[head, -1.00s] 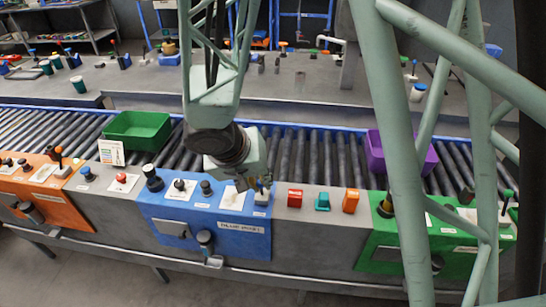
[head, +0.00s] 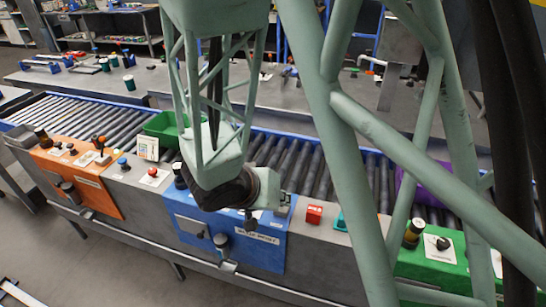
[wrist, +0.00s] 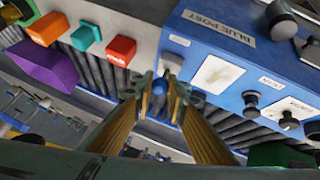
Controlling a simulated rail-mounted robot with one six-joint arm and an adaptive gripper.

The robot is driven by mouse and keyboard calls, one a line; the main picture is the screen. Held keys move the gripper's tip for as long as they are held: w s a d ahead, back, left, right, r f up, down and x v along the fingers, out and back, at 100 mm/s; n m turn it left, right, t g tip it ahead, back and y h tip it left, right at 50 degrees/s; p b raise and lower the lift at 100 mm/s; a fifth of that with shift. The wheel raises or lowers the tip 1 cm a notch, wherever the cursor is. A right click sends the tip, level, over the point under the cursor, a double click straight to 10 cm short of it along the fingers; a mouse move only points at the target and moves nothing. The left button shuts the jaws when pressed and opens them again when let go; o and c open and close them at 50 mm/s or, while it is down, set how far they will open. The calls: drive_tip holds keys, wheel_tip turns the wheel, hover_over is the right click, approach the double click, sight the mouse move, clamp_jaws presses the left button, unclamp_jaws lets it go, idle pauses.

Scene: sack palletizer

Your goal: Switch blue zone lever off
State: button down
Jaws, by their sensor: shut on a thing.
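The blue post panel (head: 190,232) stands in front of the conveyor in the head view, and its label shows in the wrist view (wrist: 219,27). My gripper (head: 280,208) is at the panel's upper right corner. In the wrist view my gripper (wrist: 163,86) has its yellow fingers close together around a small grey-topped lever (wrist: 172,62) beside a small white label. The fingertips hide most of the lever, so its position is hard to tell. My arm's end hides part of the panel top in the head view.
Red (head: 314,214) and teal (head: 341,222) blocks stand right of the panel; an orange block (wrist: 47,28) shows in the wrist view. Black knobs (wrist: 250,98) stand on the blue panel. A green bin (head: 160,127) and a purple bin (head: 440,190) sit on the conveyor.

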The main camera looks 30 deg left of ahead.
drive_tip(key=shift+s, duration=0.2)
idle(0.5)
drive_tip(key=c, duration=2.6)
unclamp_jaws()
drive_tip(key=shift+o, duration=0.2)
drive_tip(key=shift+w+r, duration=0.1)
drive_tip(key=shift+w, duration=0.2)
